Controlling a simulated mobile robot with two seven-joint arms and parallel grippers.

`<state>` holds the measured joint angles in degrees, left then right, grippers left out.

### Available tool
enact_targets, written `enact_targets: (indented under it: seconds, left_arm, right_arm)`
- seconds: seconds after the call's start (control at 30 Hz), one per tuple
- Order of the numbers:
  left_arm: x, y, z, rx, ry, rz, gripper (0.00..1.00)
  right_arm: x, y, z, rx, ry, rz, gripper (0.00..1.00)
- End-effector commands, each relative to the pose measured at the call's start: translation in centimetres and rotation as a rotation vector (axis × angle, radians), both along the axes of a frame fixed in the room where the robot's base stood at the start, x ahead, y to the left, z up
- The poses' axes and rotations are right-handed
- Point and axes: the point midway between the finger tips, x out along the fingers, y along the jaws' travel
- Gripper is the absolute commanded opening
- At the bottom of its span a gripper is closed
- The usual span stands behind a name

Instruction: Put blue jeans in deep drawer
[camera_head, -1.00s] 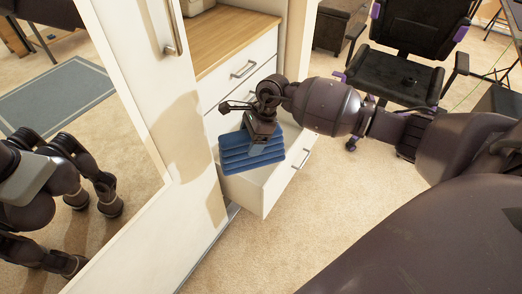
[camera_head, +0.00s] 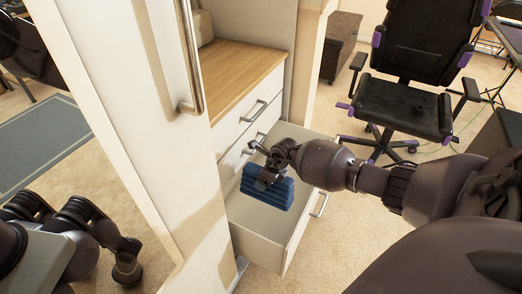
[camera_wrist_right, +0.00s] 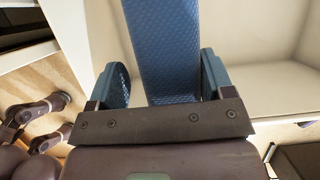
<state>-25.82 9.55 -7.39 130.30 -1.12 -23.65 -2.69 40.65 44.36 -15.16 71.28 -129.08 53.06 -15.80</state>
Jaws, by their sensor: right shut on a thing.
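The blue jeans (camera_head: 277,193) are a folded, ribbed-looking blue bundle. My right gripper (camera_head: 268,180) is shut on them and holds them over the open deep drawer (camera_head: 258,248), inside its outline. The drawer is white, the lowest of the cabinet, pulled out; bare floor of it shows beside the jeans. In the right wrist view the jeans (camera_wrist_right: 165,45) run between the two fingers of the right gripper (camera_wrist_right: 163,82), with pale drawer walls around. Whether the jeans touch the drawer floor is unclear. My left gripper is not directly in view.
Two shut drawers (camera_head: 262,110) with a wooden top (camera_head: 240,75) stand above the open one. A tall white door with a mirror (camera_head: 75,130) reflecting me is at the left. An office chair (camera_head: 405,95) stands at the back right. Carpet is free around the drawer.

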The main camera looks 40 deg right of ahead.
Motion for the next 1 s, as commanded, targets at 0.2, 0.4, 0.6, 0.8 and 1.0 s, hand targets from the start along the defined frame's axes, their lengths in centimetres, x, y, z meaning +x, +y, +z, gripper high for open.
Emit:
enact_targets:
  seconds: [0.2,0.4,0.6,0.8,1.0]
  left_arm:
    - [-0.9,0.1,-1.1,0.021,0.023,-0.017,0.43]
    - [-0.9,-0.2,-1.6,0.043,0.018,-0.046,0.43]
    - [0.2,-0.7,-1.7,0.052,-0.021,-0.075,0.43]
    - [0.6,-0.4,-1.3,0.030,-0.093,-0.060,0.43]
    - [0.7,-0.3,-1.2,0.019,-0.119,-0.050,0.43]
  right_arm:
    - [-0.1,0.0,-3.4,0.001,0.004,0.000,0.30]
    - [-0.3,0.1,-7.9,0.001,0.008,0.000,0.30]
    - [-0.3,0.1,-12.1,0.001,0.008,0.000,0.30]
    - [-0.2,0.0,-15.1,0.001,0.003,0.000,0.30]
    - [0.1,0.0,-15.9,0.000,-0.003,0.001,0.30]
